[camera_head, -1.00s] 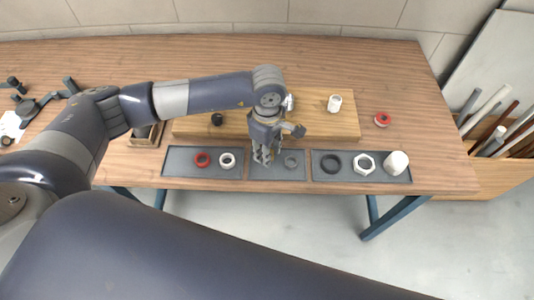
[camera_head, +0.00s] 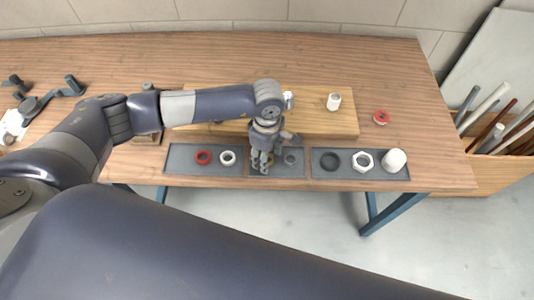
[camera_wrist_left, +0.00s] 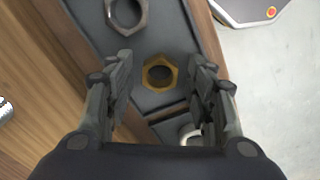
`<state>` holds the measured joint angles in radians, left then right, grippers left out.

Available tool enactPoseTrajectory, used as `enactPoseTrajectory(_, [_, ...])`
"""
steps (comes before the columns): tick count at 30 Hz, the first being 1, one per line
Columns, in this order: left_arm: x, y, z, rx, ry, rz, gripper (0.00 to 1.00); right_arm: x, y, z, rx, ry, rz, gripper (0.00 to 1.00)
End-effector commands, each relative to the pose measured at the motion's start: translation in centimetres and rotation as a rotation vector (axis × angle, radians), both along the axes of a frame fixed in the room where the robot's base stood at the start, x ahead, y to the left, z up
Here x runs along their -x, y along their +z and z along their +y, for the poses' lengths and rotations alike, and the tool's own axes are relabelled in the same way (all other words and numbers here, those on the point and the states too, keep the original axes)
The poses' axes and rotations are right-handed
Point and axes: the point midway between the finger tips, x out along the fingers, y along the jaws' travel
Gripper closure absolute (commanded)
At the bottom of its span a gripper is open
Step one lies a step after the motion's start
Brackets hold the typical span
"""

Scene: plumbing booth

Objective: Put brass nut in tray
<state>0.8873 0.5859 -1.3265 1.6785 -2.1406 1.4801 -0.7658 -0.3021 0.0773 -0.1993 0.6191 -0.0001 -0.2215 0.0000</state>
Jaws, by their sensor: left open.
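The brass nut (camera_wrist_left: 160,74) is a gold-coloured hexagonal ring. In the left wrist view it lies flat on the grey tray (camera_wrist_left: 177,35), between the two fingers of my left gripper (camera_wrist_left: 162,95). The fingers stand apart on either side of it. In the head view my left gripper (camera_head: 263,163) points down over the left part of the middle tray (camera_head: 290,172) and hides most of the nut. A grey nut (camera_head: 290,160) lies to the right in the same tray; it also shows in the left wrist view (camera_wrist_left: 126,14). My right gripper is not in view.
The left tray (camera_head: 178,164) holds a red ring (camera_head: 203,158) and a white ring (camera_head: 228,158). The right tray (camera_head: 317,174) holds a black ring, a white nut and a white cap. A wooden board (camera_head: 320,119) lies behind, with a white fitting (camera_head: 334,102). A red ring (camera_head: 381,118) lies right.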

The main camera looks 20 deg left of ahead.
Motion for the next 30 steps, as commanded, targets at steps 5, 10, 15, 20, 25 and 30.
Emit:
enactPoseTrajectory(5, [0.0,0.4,0.0,0.000,0.000,0.000,0.50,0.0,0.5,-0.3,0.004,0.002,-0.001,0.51])
enactPoseTrajectory(10, [-0.2,2.6,0.0,0.000,-0.001,-0.006,0.50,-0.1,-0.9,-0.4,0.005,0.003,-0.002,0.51])
enactPoseTrajectory(15, [-0.2,6.4,0.0,0.002,-0.001,-0.007,0.50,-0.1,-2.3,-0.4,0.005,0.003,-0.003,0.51])
enactPoseTrajectory(20, [-0.2,9.6,0.0,0.000,0.000,-0.006,0.50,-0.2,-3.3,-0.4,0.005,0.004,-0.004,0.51])
enactPoseTrajectory(25, [-0.1,11.6,0.0,0.000,0.000,-0.002,0.50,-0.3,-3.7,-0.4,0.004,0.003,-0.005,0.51])
enactPoseTrajectory(30, [-0.1,12.3,0.0,0.000,0.000,0.000,0.50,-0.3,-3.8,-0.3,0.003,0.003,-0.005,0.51])
